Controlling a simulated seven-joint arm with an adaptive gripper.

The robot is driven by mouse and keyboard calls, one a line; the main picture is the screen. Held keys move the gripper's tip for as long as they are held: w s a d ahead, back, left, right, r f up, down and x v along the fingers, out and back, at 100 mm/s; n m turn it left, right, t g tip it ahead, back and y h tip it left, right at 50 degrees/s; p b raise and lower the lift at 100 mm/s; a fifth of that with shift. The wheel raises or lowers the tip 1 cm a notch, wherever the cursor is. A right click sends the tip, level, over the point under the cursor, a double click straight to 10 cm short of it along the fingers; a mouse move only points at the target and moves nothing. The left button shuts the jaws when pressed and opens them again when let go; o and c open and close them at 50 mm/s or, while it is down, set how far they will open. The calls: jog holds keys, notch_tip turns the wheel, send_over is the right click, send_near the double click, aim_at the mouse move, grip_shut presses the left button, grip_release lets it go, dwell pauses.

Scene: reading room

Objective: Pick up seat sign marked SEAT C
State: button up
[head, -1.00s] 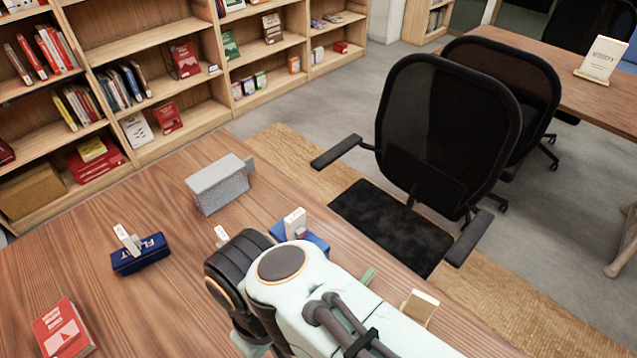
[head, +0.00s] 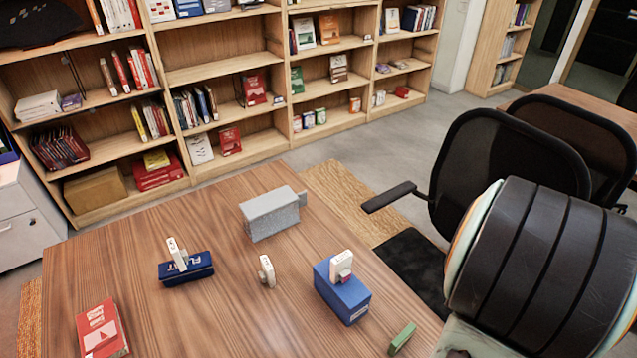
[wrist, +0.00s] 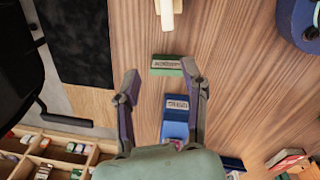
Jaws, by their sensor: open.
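Three small white signs show in the head view, and I cannot read SEAT C on any of them. One sign (head: 176,252) leans on a navy box (head: 188,270). Another sign (head: 267,271) stands on the bare table, and a third sign (head: 341,264) is on a blue box (head: 345,297). My gripper (wrist: 160,70) is open and empty in the wrist view, its fingers spread above the table. A green block (wrist: 166,66) lies near the fingertips, and the blue box (wrist: 174,130) shows between the fingers. A cream piece (wrist: 167,12) is cut off at the top.
A grey box (head: 271,214) stands at the table's back edge. A red book (head: 102,330) lies at the front left, and the green block (head: 402,338) is at the front right. Black chairs (head: 505,165) stand beyond the right edge. Bare wood lies between the objects.

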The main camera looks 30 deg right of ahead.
jog(key=s, duration=0.1)
jog(key=s+f+m, duration=0.1)
jog(key=s, duration=0.1)
jog(key=s+f+m, duration=0.1)
jog(key=shift+s+d+g+y, duration=0.2)
jog(key=shift+s+g+y, duration=0.1)
jog(key=shift+s, duration=0.1)
jog(key=shift+s+f, duration=0.2)
jog(key=shift+f, duration=0.05)
notch_tip(320, 180, down, 6)
jog(key=shift+w+f, duration=0.1)
grip_shut()
